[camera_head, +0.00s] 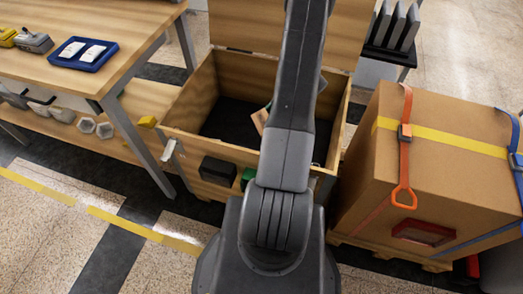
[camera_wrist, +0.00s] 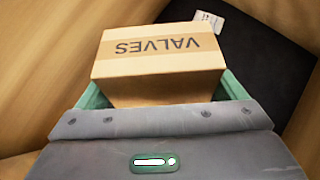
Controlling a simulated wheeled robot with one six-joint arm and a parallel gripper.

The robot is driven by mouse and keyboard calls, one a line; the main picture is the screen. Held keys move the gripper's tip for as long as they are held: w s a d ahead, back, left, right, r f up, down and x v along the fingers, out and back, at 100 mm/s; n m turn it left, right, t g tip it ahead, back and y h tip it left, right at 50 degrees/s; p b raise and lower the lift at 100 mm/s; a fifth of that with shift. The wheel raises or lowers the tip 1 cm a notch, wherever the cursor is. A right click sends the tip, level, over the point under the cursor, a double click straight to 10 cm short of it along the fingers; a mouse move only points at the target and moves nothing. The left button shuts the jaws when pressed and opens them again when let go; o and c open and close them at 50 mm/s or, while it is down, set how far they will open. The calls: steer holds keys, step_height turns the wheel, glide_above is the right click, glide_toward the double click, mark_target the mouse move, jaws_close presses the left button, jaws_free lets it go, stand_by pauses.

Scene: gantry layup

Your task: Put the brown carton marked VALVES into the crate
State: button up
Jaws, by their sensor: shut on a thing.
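The brown carton (camera_wrist: 160,48) marked VALVES shows in the wrist view, its lettering upside down. My gripper (camera_wrist: 165,92) is shut on it, with a green finger at each side. The crate (camera_head: 225,151) is an open wooden box with its lid raised at the back and a dark floor. In the wrist view the carton is over the crate's dark floor (camera_wrist: 262,62), between wooden walls. I cannot tell whether it touches the floor. In the head view my arm hides most of the gripper, and only a small brown part of the carton (camera_head: 260,119) shows inside the crate.
A wooden workbench (camera_head: 115,62) with a blue tray (camera_head: 84,53) stands at the left. A large strapped carton (camera_head: 440,160) on a pallet stands close at the right. A white label (camera_wrist: 208,21) lies past the carton in the wrist view.

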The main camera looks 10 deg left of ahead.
steer(key=w+a+f+m+t+y+b, duration=0.1)
steer(key=w+a+f+m+y+b, duration=0.3)
steer(key=f+b, duration=0.3)
steer(key=y+b, duration=0.1)
steer(key=b, duration=0.2)
glide_above(258, 142)
steer(key=s, duration=0.4)
steer(key=shift+n+t, duration=0.3)
steer(key=shift+n, duration=0.1)
steer(key=f, duration=1)
steer(key=shift+w+d, duration=0.15)
steer(key=shift+w, duration=0.1)
steer(key=o, duration=0.9)
steer(key=shift+o, duration=0.2)
steer(key=shift+p+v, duration=0.8)
steer(key=shift+v, duration=2.95)
